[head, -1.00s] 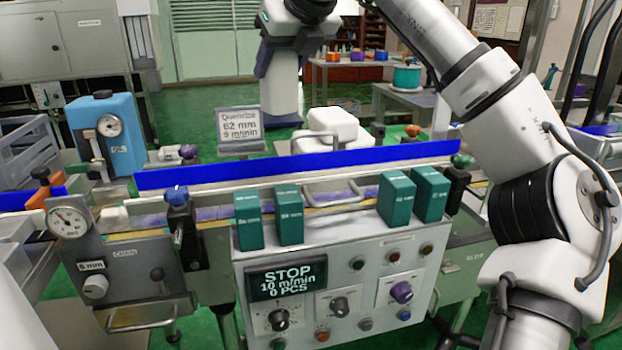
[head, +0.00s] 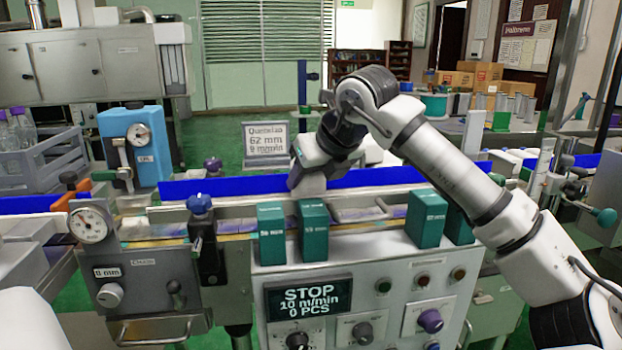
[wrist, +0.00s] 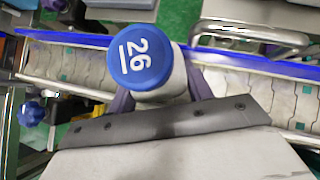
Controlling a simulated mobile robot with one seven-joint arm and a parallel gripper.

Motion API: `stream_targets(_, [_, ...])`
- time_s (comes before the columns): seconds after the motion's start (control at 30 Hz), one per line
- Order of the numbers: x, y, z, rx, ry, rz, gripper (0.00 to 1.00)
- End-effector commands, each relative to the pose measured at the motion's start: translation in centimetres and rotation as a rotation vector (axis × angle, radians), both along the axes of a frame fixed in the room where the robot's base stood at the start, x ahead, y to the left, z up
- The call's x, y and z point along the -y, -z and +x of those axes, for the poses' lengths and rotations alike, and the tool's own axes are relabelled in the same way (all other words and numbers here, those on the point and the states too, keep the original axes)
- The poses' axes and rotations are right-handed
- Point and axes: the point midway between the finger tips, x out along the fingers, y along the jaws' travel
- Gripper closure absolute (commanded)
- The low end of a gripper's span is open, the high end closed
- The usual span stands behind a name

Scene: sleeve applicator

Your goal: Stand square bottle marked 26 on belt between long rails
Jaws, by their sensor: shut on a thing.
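The bottle marked 26 shows in the wrist view by its blue cap (wrist: 140,57), with white figures, and its pale body (wrist: 168,92). My gripper (wrist: 160,96) is shut on it, a finger on either side of the body. In the head view my gripper (head: 312,166) is over the conveyor, with the pale lower part of the bottle (head: 312,186) below it, in front of the blue rear rail (head: 235,187). The belt (wrist: 62,70) runs on both sides of the bottle. Whether its base touches the belt is hidden.
Dark green boxes (head: 271,234) stand in pairs along the control panel's top (head: 372,250), in front of the belt. A blue-knobbed clamp (head: 200,204) stands at left. A sign (head: 265,146) and a blue gauge unit (head: 134,148) stand behind or beside the line.

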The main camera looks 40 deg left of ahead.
Motion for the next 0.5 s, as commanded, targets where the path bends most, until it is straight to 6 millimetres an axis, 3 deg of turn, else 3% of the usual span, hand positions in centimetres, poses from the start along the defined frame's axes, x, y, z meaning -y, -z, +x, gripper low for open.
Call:
stream_targets(0.33, [0.00, 0.33, -0.03, 0.002, 0.000, 0.002, 1.00])
stream_targets(0.37, [0.00, 0.26, -0.03, 0.002, 0.000, 0.001, 0.46])
stream_targets(0.5, [-0.01, 0.23, -0.02, 0.001, -0.001, 0.002, 0.28])
